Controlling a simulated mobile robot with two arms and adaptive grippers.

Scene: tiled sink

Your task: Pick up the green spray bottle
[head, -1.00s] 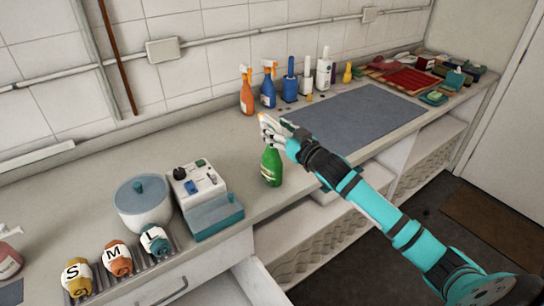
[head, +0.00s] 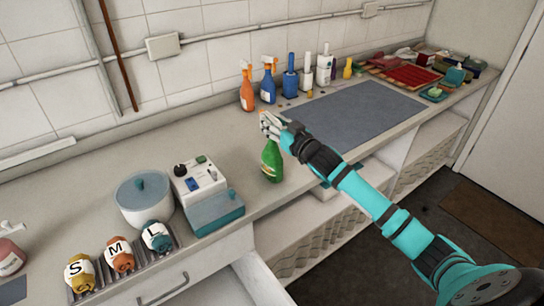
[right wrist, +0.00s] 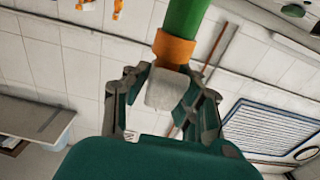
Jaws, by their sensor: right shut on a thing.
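The green spray bottle (head: 271,161) stands upright near the front edge of the counter, right of the grey and teal device. My right gripper (head: 270,124) is at its top and covers most of the spray head. In the right wrist view, the green body (right wrist: 185,18), an orange collar and a white head part show between the fingers of my right gripper (right wrist: 166,95), which is shut on the bottle. Whether its base is off the counter is hard to tell. My left gripper is not in view.
An orange spray bottle (head: 247,88), a blue spray bottle (head: 268,88) and other bottles stand along the wall. A dark mat (head: 360,115) lies to the right. The grey and teal device (head: 205,190) and a white pot (head: 143,205) stand to the left.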

